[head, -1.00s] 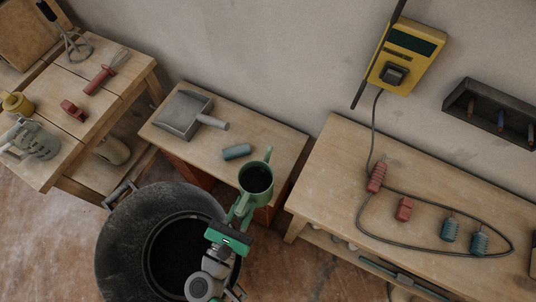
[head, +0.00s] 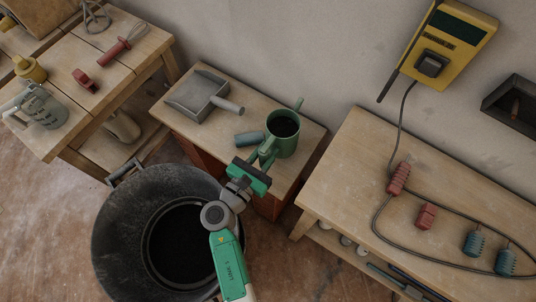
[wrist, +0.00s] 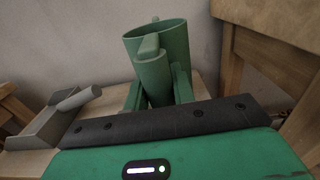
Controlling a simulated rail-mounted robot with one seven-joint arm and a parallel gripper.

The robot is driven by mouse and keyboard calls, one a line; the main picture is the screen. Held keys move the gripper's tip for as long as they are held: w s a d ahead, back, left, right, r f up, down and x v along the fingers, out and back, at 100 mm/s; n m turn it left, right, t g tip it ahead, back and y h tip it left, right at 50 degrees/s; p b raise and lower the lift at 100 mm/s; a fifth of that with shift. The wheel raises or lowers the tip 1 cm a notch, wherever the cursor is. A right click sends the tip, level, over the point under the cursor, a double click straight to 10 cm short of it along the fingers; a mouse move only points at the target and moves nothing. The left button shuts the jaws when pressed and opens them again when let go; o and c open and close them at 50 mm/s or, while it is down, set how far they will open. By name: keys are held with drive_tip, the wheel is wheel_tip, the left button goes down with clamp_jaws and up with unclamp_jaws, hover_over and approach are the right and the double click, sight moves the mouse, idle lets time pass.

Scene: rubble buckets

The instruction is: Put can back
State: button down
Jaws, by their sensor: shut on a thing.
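The can (head: 283,138) is green, with an open dark top, and is upright over the right part of the small middle table (head: 215,128). Whether its base touches the tabletop cannot be told. A thin green part sticks up behind its rim. In the wrist view the can (wrist: 172,45) stands straight ahead, its near upright part between the fingers. My gripper (head: 263,158) is shut on the can from the front side. The fingers also show in the wrist view (wrist: 158,90), on both sides of that part.
A large black bucket (head: 115,235) stands in front. The right bench (head: 345,160) holds plugs and a cable. A left table (head: 140,45) holds tools.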

drive_tip(key=shift+w+d+f+b, duration=0.15)
drive_tip(key=shift+w+f+b, duration=0.3)
drive_tip(key=shift+f+b, duration=0.4)
drive_tip(key=shift+w+d+f+b, duration=0.1)
drive_tip(key=shift+w+f+b, duration=0.35)
drive_tip(key=shift+f+b, duration=0.35)
drive_tip(key=shift+s+f, duration=0.2)
drive_tip(key=shift+f, duration=0.1)
drive_tip(key=shift+s+r, duration=0.1)
drive_tip(key=shift+r, duration=0.05)
drive_tip(key=shift+f, duration=0.2)
drive_tip(key=c, duration=1.2)
unclamp_jaws()
drive_tip(key=shift+o, duration=0.2)
drive_tip(key=shift+r, duration=0.25)
drive_tip(key=p+v, duration=0.4)
drive_tip(key=v, duration=0.8)
